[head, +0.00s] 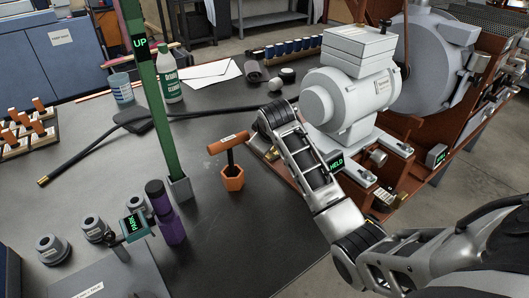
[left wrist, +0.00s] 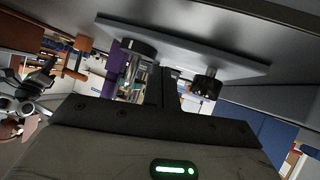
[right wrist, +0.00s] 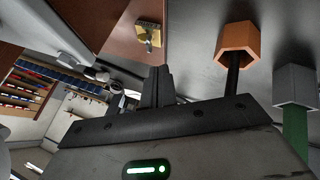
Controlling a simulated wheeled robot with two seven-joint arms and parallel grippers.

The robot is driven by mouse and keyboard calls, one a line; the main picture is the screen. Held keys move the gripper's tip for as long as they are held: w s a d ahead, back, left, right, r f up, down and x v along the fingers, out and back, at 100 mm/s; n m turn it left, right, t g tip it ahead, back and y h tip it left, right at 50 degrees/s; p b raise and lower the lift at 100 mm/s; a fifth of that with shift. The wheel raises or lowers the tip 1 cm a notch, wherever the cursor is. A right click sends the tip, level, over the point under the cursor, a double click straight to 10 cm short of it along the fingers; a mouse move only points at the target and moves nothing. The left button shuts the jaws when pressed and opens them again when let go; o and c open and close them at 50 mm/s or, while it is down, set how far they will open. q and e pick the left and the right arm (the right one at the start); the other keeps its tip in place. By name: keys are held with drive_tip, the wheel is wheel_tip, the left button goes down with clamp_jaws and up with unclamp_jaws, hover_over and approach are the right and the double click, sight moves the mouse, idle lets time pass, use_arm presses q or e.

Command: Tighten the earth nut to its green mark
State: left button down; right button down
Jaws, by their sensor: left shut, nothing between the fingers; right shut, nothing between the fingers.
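The T-handled tool (head: 229,143) with an orange handle stands upright in an orange hexagonal holder (head: 232,180) on the dark bench. The holder also shows upside down in the right wrist view (right wrist: 238,42). A small yellow brass fitting (right wrist: 148,36) sits on the red-brown machine base; I cannot tell whether it is the earth nut, and no green mark is clear. My right gripper (right wrist: 156,82) is shut and empty, apart from the holder; my arm hides it in the head view. My left gripper (left wrist: 163,85) is shut and empty, outside the head view.
The grey motor (head: 350,95) stands on the machine beside my right arm, with a "HELD" display (head: 336,163). A purple stand (head: 171,228) and grey round parts (head: 95,228) occupy the front left. The bench's front middle is clear.

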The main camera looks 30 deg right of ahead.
use_arm(q)
drive_tip(key=shift+w, duration=0.1)
drive_tip(key=shift+r, duration=0.1)
drive_tip(key=shift+w+f+b, duration=0.15)
drive_tip(key=shift+f+b, duration=0.35)
drive_tip(key=shift+b, duration=0.75)
use_arm(e)
drive_tip(key=x, duration=0.8)
drive_tip(key=shift+w+d, duration=0.4)
use_arm(q)
drive_tip(key=shift+f, duration=0.1)
use_arm(e)
drive_tip(key=shift+w+d+f, duration=0.15)
drive_tip(key=shift+w+f, duration=0.15)
drive_tip(key=shift+f, duration=0.1)
